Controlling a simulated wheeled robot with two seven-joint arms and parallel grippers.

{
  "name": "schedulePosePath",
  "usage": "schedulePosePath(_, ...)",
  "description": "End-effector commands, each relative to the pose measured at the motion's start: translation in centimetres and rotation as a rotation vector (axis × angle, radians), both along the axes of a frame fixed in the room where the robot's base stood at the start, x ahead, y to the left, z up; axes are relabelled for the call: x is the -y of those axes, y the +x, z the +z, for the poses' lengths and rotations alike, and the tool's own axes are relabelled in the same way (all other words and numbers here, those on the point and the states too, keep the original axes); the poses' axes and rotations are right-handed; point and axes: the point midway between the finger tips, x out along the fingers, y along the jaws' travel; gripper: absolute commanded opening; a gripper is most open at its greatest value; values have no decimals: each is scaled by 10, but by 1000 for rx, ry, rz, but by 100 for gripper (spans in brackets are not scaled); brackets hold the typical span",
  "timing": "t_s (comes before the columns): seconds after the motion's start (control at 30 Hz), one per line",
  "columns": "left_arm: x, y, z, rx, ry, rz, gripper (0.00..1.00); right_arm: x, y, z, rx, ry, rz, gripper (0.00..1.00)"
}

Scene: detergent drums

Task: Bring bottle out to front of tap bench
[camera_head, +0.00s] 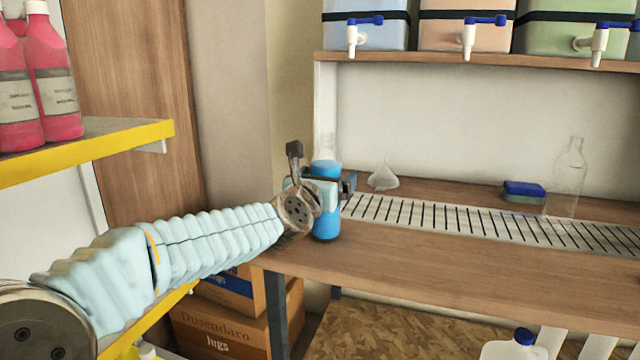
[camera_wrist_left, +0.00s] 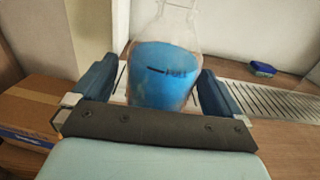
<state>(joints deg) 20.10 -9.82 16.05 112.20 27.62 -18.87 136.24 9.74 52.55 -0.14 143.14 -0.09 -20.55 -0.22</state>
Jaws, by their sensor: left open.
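A bottle (camera_head: 326,226) with a blue body stands at the left end of the tap bench (camera_head: 430,262), close to its front left corner. In the left wrist view the bottle (camera_wrist_left: 163,75) shows a clear tapering upper part above the blue. My left gripper (camera_head: 328,186) is open, with one finger on each side of the bottle. In the left wrist view the fingers of my gripper (camera_wrist_left: 158,74) flank the blue body, with a visible gap at the left. My gripper hides part of the bottle in the head view. My right gripper is out of view.
A white funnel (camera_head: 383,178), a blue sponge (camera_head: 524,191) and a clear empty bottle (camera_head: 567,180) stand along the slotted drain strip (camera_head: 465,219). Tapped drums (camera_head: 365,32) sit on the shelf above. Boxes (camera_head: 222,330) are below left. The bench front is clear.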

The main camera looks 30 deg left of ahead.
Motion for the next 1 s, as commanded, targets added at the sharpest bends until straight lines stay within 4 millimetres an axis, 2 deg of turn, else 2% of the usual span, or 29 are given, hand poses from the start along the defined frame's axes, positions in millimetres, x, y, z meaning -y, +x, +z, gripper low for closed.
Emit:
schedulePosePath(0.13, 5, -21, 0, 5, 1, 0, 100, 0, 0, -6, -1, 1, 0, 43)
schedulePosePath(0.27, 13, -52, 0, 6, 1, -1, 100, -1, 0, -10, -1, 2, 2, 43)
schedulePosePath(0.4, 20, -86, 2, 7, 2, 1, 100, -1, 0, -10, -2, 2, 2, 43)
schedulePosePath(0.6, 29, -120, 2, 5, 1, 1, 100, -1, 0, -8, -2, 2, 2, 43)
schedulePosePath(0.77, 31, -131, 1, 4, 1, 0, 100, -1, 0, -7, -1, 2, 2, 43)
schedulePosePath(1.0, 32, -132, 1, 3, 1, 0, 100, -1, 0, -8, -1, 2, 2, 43)
